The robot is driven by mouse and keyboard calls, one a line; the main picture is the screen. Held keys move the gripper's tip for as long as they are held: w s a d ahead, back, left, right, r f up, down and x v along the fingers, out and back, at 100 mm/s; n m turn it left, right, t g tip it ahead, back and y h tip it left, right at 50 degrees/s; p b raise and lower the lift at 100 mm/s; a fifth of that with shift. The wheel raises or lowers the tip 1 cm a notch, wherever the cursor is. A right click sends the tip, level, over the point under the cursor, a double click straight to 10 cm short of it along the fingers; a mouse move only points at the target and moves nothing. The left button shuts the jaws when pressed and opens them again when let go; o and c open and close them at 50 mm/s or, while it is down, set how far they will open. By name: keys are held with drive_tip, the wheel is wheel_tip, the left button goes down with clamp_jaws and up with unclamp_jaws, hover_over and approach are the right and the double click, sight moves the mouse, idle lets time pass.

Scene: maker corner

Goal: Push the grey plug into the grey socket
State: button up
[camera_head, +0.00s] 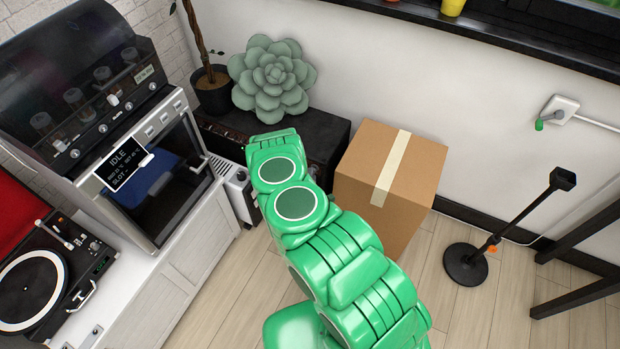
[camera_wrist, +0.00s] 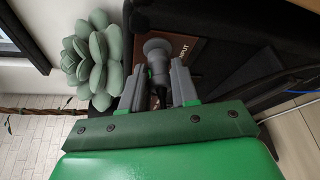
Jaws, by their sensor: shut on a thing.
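In the wrist view my gripper (camera_wrist: 159,72) is shut on the grey plug (camera_wrist: 159,77), which sits between its two grey fingers with a dark cable end toward the palm. Beyond the fingertips a round grey part, seemingly the grey socket (camera_wrist: 156,47), lies in line with the plug on a brown panel (camera_wrist: 186,49) with partly readable "PUT" lettering. I cannot tell whether plug and socket touch or how deep the plug is. In the head view my gripper (camera_head: 272,139) is over the front of a black box (camera_head: 327,128); my arm hides plug and socket.
A grey-green succulent (camera_head: 270,78) stands on the black box and shows close by in the wrist view (camera_wrist: 90,58). A cardboard box (camera_head: 410,170) stands right of my arm. A machine (camera_head: 150,185) and turntable (camera_head: 35,285) are at left. A black stand (camera_head: 490,245) is at right.

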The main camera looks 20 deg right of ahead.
drive_tip(key=shift+w+d, duration=0.25)
drive_tip(key=o, duration=1.1)
drive_tip(key=shift+c, duration=0.2)
drive_tip(key=shift+s, duration=0.1)
drive_tip(key=v, duration=0.7)
drive_tip(key=shift+s+a, duration=0.2)
drive_tip(key=shift+s, duration=0.05)
